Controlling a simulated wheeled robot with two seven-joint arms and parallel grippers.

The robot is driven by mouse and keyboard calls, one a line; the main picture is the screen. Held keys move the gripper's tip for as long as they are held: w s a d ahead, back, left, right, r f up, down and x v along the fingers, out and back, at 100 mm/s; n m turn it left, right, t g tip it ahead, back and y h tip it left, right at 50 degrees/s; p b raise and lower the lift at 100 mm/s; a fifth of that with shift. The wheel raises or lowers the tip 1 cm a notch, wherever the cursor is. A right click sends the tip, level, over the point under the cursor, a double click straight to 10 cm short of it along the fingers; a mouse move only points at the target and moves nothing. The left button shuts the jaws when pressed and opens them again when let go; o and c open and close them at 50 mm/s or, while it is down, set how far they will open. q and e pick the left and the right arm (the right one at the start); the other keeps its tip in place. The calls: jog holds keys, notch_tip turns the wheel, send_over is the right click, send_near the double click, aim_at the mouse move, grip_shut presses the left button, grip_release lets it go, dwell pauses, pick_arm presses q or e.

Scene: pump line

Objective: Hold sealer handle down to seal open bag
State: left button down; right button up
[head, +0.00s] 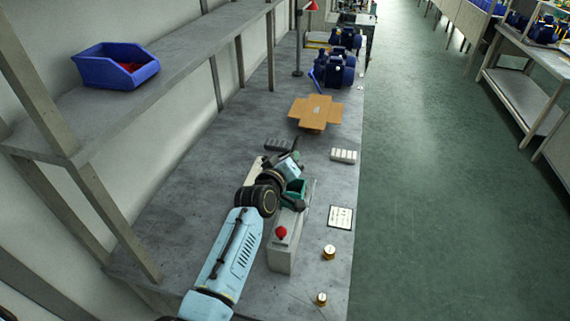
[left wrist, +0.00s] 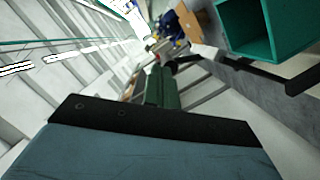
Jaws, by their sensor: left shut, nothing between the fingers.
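The sealer (head: 283,255) is a long pale grey unit on the bench, with a red knob (head: 281,232) at its near end. A green open-topped piece, which looks like the open bag (head: 295,187), is at its middle; its hollow mouth shows in the left wrist view (left wrist: 262,25). My left gripper (head: 295,154) is shut and empty, above the bench beside the sealer's far part. Its dark green fingers show in the left wrist view (left wrist: 158,85). My forearm and wrist hide part of the sealer's left side. I cannot make out the handle clearly. My right gripper is out of view.
An open cardboard box (head: 316,110) stands farther along the bench, with blue pumps (head: 335,70) behind it. A pale block tray (head: 343,156), a printed card (head: 341,217) and two brass parts (head: 328,252) lie on the right. A shelf with a blue bin (head: 115,68) overhangs the left.

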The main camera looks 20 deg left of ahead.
pick_arm(q)
jog(key=s, duration=0.2)
jog(key=s+r, duration=0.1)
jog(key=s, duration=0.1)
jog(key=shift+s+a, duration=0.2)
jog(key=shift+s, duration=0.05)
jog(key=s+a+f+m+g+b, duration=0.1)
jog(key=s+f+m+g, duration=0.35)
jog(key=s+f, duration=0.65)
jog(key=s+a+f+m+g+b, duration=0.1)
jog(key=s+f+m+g, duration=0.4)
jog(key=s, duration=1)
jog(key=s+a+f+g+y+b, duration=0.1)
jog(key=s+f+g+b, duration=0.3)
jog(key=f, duration=1)
jog(key=s+f+t+b, duration=0.1)
jog(key=s+f+b, duration=0.35)
jog(key=f, duration=1.05)
jog(key=s+a+f+g+b, duration=0.1)
jog(key=s+a+f+b, duration=0.1)
jog(key=s+f, duration=0.6)
jog(key=s+a+f+g+b, duration=0.1)
jog(key=s+f+b, duration=0.1)
jog(key=s+f, duration=0.7)
jog(key=shift+s+a+f+m+y, duration=0.3)
jog(key=shift+s+a+m, duration=0.15)
jog(key=shift+s, duration=0.55)
